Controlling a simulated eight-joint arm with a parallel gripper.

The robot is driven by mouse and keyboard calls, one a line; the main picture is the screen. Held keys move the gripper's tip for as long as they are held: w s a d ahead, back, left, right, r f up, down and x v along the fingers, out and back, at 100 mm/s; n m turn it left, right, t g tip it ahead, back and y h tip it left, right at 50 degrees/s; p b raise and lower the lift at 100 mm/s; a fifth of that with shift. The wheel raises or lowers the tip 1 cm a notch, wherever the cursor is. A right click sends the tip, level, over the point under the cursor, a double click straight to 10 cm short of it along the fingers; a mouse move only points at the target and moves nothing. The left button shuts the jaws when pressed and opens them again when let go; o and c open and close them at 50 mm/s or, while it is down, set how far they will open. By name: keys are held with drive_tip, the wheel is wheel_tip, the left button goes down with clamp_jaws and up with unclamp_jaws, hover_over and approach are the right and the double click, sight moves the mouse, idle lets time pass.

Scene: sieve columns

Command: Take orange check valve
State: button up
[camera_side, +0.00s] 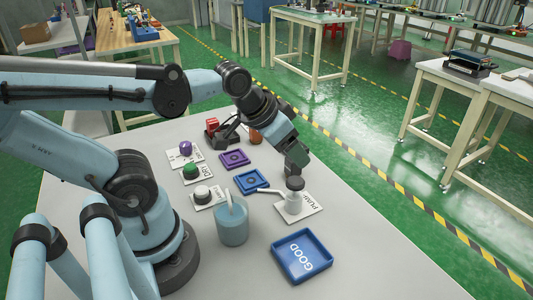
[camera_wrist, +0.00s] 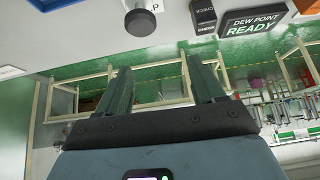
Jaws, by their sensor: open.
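My gripper (camera_side: 297,160) is above the dark-capped white pump piece (camera_side: 294,200) at the table's right edge. In the wrist view my gripper's two fingers (camera_wrist: 158,75) are spread apart with nothing between them. A small orange-brown rounded thing (camera_side: 256,136) shows just behind my forearm in the side view, partly hidden by it. It may be the orange check valve, but I cannot tell for sure. A black block marked CHECK (camera_wrist: 203,15) is at the top of the wrist view.
A blue GOOD tray (camera_side: 325,262), a blue cup (camera_side: 232,230) with a white stick, a blue square dish (camera_side: 266,187), a purple one (camera_side: 234,166) and purple (camera_side: 185,147), green (camera_side: 191,170) and white (camera_side: 202,193) knobs stand on the table. A DEW POINT READY sign (camera_wrist: 253,25) tops the wrist view.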

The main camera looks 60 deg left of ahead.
drive_tip(key=w+a+r+g, duration=0.2)
drive_tip(key=w+a, duration=0.1)
drive_tip(key=a, duration=0.3)
drive_tip(key=m+g, duration=0.1)
drive_tip(key=g, duration=0.4)
hover_over(256, 133)
drive_tip(key=w+a, duration=0.1)
drive_tip(key=a, duration=0.1)
wheel_tip(256, 133, down, 3)
drive_tip(key=shift+d+f, duration=0.1)
drive_tip(key=shift+f, duration=0.4)
wheel_tip(256, 133, down, 11)
drive_tip(key=shift+s+f, duration=0.1)
drive_tip(key=shift+f, duration=0.1)
drive_tip(key=c, duration=1.1)
drive_tip(key=shift+r, duration=0.1)
